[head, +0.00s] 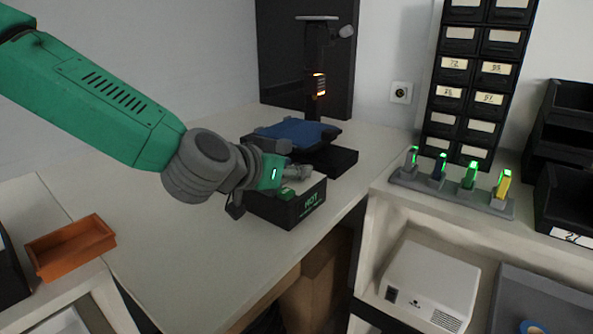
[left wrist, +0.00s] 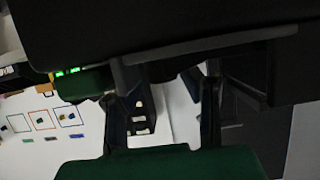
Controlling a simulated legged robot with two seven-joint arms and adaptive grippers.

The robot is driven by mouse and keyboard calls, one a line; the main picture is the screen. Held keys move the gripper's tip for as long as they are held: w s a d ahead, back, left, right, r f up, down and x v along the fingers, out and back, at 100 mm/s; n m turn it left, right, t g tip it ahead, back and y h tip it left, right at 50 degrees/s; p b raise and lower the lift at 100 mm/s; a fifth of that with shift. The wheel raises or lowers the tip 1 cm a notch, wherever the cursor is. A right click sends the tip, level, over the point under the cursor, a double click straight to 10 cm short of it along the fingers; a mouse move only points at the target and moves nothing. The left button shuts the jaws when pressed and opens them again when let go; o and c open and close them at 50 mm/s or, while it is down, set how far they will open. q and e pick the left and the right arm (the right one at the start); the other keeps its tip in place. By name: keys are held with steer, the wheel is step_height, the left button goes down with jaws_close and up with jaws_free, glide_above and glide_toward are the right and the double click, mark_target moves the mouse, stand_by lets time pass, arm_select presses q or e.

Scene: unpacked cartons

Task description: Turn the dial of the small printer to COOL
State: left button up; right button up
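The small printer has a blue bed (head: 300,132), a dark upright column and a black control box (head: 300,208) at the front. The box reads HOT in green on its front face. My left gripper (head: 297,172) is over the top of this box, coming in from the left. I cannot make out the dial; the gripper covers part of the box top. In the left wrist view a large dark body (left wrist: 170,22) fills the top, and the two dark fingers (left wrist: 163,100) stand apart below it. I cannot tell whether they touch anything. My right gripper is not in view.
An orange tray (head: 72,247) lies at the left. A rack of green-lit handles (head: 450,193) stands on the right shelf, before a black drawer cabinet (head: 478,80). A white box (head: 430,285) sits on the lower shelf. The pale table in front of the printer is clear.

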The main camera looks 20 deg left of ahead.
arm_select(q)
steer(key=shift+w+f, duration=0.2)
steer(key=shift+w, duration=0.25)
steer(key=shift+a, duration=0.1)
jaws_close()
steer(key=shift+r, duration=0.1)
stand_by(0.4)
